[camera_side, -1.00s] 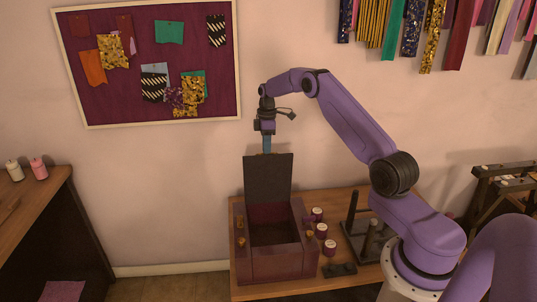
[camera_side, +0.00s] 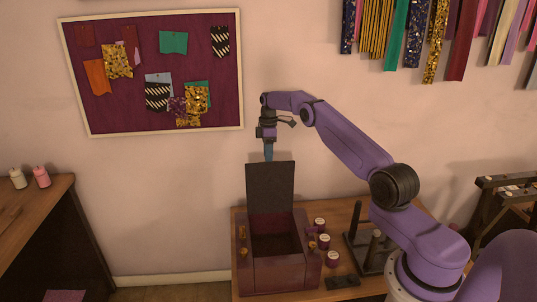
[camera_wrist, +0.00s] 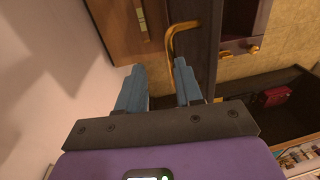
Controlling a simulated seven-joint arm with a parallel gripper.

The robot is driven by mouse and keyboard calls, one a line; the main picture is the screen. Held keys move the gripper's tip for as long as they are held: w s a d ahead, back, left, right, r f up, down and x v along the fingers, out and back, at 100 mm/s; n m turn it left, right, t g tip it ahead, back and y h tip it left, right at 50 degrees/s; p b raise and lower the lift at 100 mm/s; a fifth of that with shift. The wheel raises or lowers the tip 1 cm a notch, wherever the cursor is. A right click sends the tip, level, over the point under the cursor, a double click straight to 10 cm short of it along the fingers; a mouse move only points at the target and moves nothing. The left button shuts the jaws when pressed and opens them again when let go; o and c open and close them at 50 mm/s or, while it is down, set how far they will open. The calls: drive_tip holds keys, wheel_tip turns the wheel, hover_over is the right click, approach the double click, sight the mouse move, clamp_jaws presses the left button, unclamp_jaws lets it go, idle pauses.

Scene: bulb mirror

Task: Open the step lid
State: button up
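The purple-brown box (camera_side: 272,276) stands on the table, its top open onto a dark inside. The dark lid panel (camera_side: 270,187) stands about upright at the back of the box. My gripper (camera_side: 268,157) points down at the lid's top edge, just behind or over it. In the wrist view my gripper (camera_wrist: 157,76) has its two blue fingers apart, with nothing held between them. A bent brass handle (camera_wrist: 171,42) runs beside the dark lid (camera_wrist: 207,45), just beyond the right fingertip. I cannot tell whether they touch.
Several white-topped spools (camera_side: 325,241) stand right of the box, with a dark stand (camera_side: 357,235) beyond. The wall is close behind the lid. A red item (camera_wrist: 278,95) lies in a dark compartment in the wrist view. The air left of the box is free.

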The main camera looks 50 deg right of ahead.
drive_tip(key=s+a+r, duration=0.2)
drive_tip(key=s+r, duration=0.4)
drive_tip(key=s+a+r, duration=0.3)
drive_tip(key=s+r, duration=0.4)
drive_tip(key=shift+a, duration=0.25)
idle(0.8)
drive_tip(key=shift+w, duration=0.1)
drive_tip(key=s+a+r+n+h, duration=0.1)
drive_tip(key=s+a, duration=0.3)
drive_tip(key=a, duration=0.7)
drive_tip(key=s+a+r+n, duration=0.1)
drive_tip(key=s+a, duration=0.4)
drive_tip(key=a, duration=0.5)
drive_tip(key=s+a+f, duration=0.1)
drive_tip(key=s+a, duration=0.1)
drive_tip(key=s, duration=0.9)
drive_tip(key=s+a+f+n+t, duration=0.1)
drive_tip(key=s+a, duration=0.2)
drive_tip(key=s, duration=0.9)
drive_tip(key=shift+a+n, duration=0.15)
drive_tip(key=shift+n, duration=0.15)
